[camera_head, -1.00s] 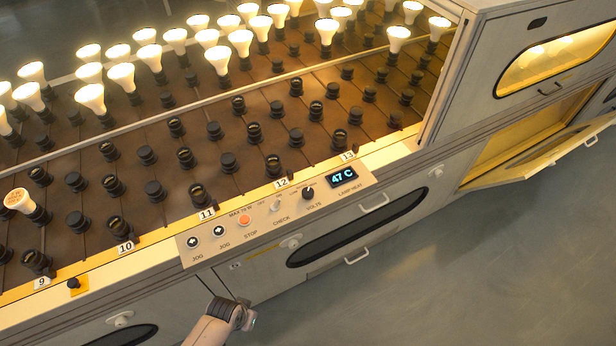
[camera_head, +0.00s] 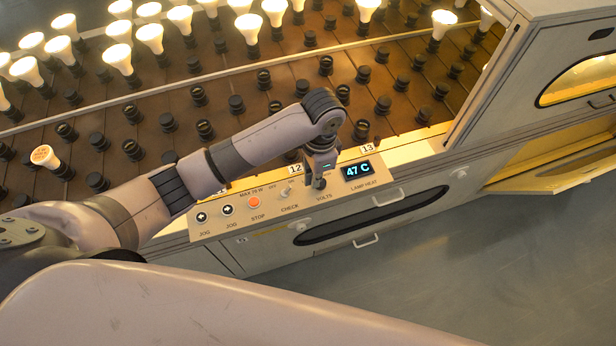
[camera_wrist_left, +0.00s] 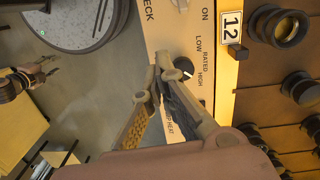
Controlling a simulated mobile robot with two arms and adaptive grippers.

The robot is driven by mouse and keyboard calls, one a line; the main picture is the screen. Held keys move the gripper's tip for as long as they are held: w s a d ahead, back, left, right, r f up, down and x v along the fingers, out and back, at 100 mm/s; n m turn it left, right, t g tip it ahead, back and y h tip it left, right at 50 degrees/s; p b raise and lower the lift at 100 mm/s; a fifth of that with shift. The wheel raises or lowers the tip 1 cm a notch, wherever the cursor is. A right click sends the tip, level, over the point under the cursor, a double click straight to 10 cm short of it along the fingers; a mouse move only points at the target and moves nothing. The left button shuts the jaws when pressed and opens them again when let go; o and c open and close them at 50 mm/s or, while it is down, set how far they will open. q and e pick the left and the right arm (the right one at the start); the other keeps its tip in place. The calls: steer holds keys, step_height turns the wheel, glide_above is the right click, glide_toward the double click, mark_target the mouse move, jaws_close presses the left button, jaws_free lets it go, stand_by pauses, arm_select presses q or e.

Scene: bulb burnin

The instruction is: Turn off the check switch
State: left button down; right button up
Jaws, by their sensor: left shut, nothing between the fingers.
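The check switch (camera_head: 287,190) is a small pale toggle on the console panel (camera_head: 222,228), between the orange stop button and the volts knob. Which way its lever leans is too small to tell. In the left wrist view a pale bit of the switch (camera_wrist_left: 180,4) shows at the top edge, near the ON mark. My left gripper (camera_head: 319,182) is shut and empty, pointing down at the volts knob, to the right of the switch. In the wrist view its fingertips (camera_wrist_left: 166,72) are beside the black volts knob (camera_wrist_left: 185,67). My right gripper (camera_wrist_left: 50,68) shows small at the left, fingers apart.
The stop button (camera_head: 254,202) and two jog buttons (camera_head: 227,210) lie left of the switch. A display (camera_head: 357,170) reads 47 C at right. Behind the panel stands a rack of sockets (camera_head: 236,104) and lit bulbs (camera_head: 249,24). An open flap (camera_head: 540,180) is at right.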

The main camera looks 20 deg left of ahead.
mark_target(300, 190)
arm_select(q)
steer(key=shift+m+y, duration=0.3)
steer(key=shift+y, duration=0.4)
steer(key=r, duration=0.1)
steer(key=w+a+r, duration=0.2)
steer(key=shift+r, duration=0.25)
steer(key=f, duration=0.3)
steer(key=a+f, duration=0.1)
steer(key=f, duration=0.2)
steer(key=s+f, duration=0.1)
steer(key=f, duration=0.3)
steer(key=shift+a+p, duration=0.2)
steer(key=shift+p, duration=0.2)
steer(key=shift+w+r, duration=0.1)
steer(key=shift+w, duration=0.05)
